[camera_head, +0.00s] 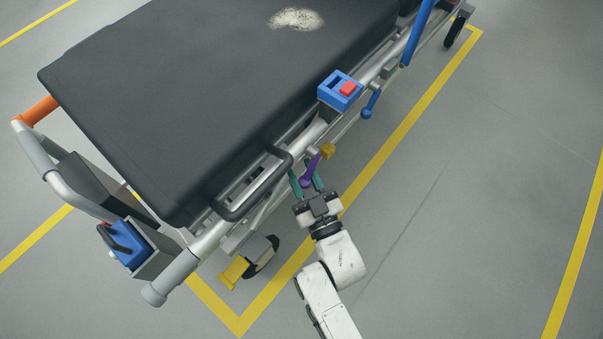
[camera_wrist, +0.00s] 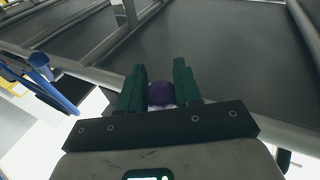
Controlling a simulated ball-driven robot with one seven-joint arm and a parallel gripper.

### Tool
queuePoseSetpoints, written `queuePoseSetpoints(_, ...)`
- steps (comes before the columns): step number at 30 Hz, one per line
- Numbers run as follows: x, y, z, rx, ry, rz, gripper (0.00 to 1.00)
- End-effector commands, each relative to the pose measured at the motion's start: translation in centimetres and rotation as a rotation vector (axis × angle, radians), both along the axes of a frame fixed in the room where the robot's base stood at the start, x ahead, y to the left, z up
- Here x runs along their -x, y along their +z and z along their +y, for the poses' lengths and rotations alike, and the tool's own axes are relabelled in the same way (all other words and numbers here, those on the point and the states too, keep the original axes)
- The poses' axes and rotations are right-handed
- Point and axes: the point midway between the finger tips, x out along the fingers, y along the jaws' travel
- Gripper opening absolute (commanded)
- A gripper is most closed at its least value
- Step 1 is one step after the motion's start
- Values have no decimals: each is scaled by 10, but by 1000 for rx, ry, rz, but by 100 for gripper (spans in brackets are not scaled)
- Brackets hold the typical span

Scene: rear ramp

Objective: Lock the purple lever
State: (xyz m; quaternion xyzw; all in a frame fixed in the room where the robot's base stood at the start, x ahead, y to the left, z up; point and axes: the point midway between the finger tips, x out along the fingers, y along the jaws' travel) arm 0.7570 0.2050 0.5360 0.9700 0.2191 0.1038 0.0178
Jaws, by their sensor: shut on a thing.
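The purple lever (camera_head: 310,170) is on the side of the stretcher, below its near rail. It slants, with its upper end near a yellow block and its rounded lower end between my fingers. My gripper (camera_head: 306,187) has green fingers and is shut on the lever. In the wrist view the lever's purple knob (camera_wrist: 161,93) shows between the two fingertips of my gripper (camera_wrist: 160,85). The rest of the lever is hidden in that view.
The stretcher's black mattress (camera_head: 220,90) and metal side rail lie just beyond my gripper. A yellow block (camera_head: 328,151), a blue lever (camera_head: 371,103) and a blue box with a red button (camera_head: 341,90) are close by. A caster with a yellow pedal (camera_head: 233,272) stands lower left. Grey floor is free at right.

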Motion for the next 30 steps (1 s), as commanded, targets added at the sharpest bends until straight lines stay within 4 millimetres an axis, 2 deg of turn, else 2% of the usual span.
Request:
queuePoseSetpoints(2,1,0,1,3,2,-1,0)
queuePoseSetpoints(3,1,0,1,3,2,-1,37)
queuePoseSetpoints(9,1,0,1,2,1,-1,56)
queuePoseSetpoints(16,1,0,0,2,1,0,56)
queuePoseSetpoints(20,8,-2,-3,2,1,1,56)
queuePoseSetpoints(30,63,-13,-29,2,2,4,56)
